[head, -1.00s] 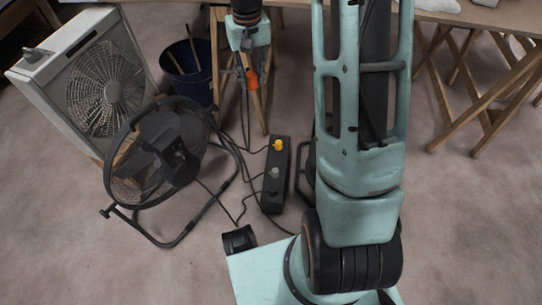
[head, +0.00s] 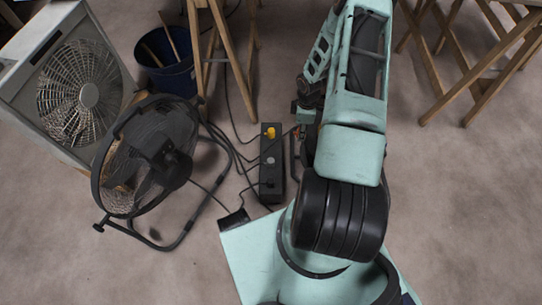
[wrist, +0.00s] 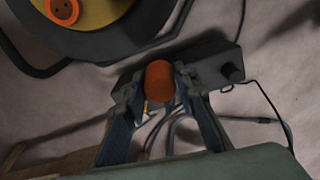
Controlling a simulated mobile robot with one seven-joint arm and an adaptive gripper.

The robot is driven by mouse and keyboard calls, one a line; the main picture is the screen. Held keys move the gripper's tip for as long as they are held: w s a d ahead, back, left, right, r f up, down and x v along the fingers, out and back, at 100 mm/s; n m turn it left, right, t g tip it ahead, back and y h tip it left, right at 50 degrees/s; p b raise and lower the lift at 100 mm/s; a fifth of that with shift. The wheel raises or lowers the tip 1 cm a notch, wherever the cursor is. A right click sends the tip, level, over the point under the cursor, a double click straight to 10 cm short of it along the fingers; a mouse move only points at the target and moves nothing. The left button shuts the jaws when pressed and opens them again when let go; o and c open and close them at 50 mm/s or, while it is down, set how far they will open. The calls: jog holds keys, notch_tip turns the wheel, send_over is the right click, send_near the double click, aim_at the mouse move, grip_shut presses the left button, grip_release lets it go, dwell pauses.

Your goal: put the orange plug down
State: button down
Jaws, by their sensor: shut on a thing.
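My gripper (wrist: 158,90) is shut on the orange plug (wrist: 160,82), which sits between the two fingertips in the wrist view. A black power strip (wrist: 212,66) lies on the floor beyond the plug and is partly covered by it and the fingers. I cannot tell how high the plug is above the floor. In the head view the power strip (head: 272,182) has a yellow plug (head: 270,132) and a grey plug at its upper part. My arm hides most of my gripper there, just right of the strip.
A black reel with a yellow centre (wrist: 88,12) and an orange-red socket is close by in the wrist view. A black fan (head: 150,155), a box fan (head: 82,95) and a blue bucket (head: 172,75) stand left. Cables cross the floor. Wooden trestles (head: 485,75) stand right.

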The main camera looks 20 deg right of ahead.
jog(key=shift+n, duration=0.7)
jog(key=f, duration=0.1)
jog(key=s+f, duration=0.1)
jog(key=f, duration=0.1)
jog(key=shift+s+a+f, duration=0.3)
jog(key=shift+a+f, duration=0.05)
jog(key=w+a+f+b, duration=0.3)
jog(key=w+a+f, duration=0.1)
jog(key=w+a, duration=0.15)
jog(key=b, duration=0.3)
send_over(271, 147)
jog(key=f, duration=0.4)
jog(key=shift+s+d+f, duration=0.25)
jog(key=shift+d, duration=0.05)
jog(key=shift+w+a+f, duration=0.1)
jog(key=shift+w+f, duration=0.05)
jog(key=shift+f, duration=0.05)
jog(key=shift+w+a+f+b, duration=0.1)
jog(key=shift+f+b, duration=0.25)
jog(key=shift+f, duration=0.5)
jog(key=shift+w+a+f+b, duration=0.1)
jog(key=shift+f+b, duration=0.2)
jog(key=shift+f, duration=0.55)
jog(key=shift+f, duration=0.3)
jog(key=c, duration=1.8)
grip_release()
jog(key=shift+c, duration=0.2)
jog(key=shift+r, duration=0.1)
